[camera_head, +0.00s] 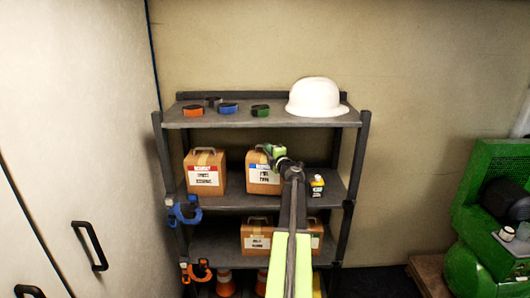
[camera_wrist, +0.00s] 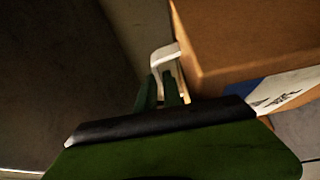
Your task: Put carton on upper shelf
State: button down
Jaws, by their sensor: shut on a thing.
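A brown carton with a blue-edged label (camera_head: 263,178) is at the middle shelf (camera_head: 232,200) of a dark rack. I cannot tell whether its base touches that shelf. My gripper (camera_head: 270,150) is at the carton's top, with my arm covering its right side. In the wrist view the gripper's dark green fingers (camera_wrist: 163,90) are shut on the carton's pale handle (camera_wrist: 163,56). The carton's brown side (camera_wrist: 245,40) fills the upper right there. The upper shelf (camera_head: 225,121) is above the carton.
A red-labelled carton (camera_head: 205,174) stands left of mine. A small yellow-black item (camera_head: 317,186) stands right. A green machine (camera_head: 490,220) is far right.

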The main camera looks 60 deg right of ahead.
jog(key=shift+w+d+f, duration=0.1)
jog(key=shift+w+d, duration=0.45)
jog(key=shift+d, duration=0.3)
jog(key=shift+w+a+f+b, duration=0.15)
jog(key=shift+w+f+b, duration=0.05)
jog(key=shift+f+b, duration=0.5)
jog(key=shift+s+f, duration=0.1)
jog(key=shift+s+a+f+b, duration=0.1)
jog(key=shift+s+f+b, duration=0.1)
jog(key=shift+b, duration=0.35)
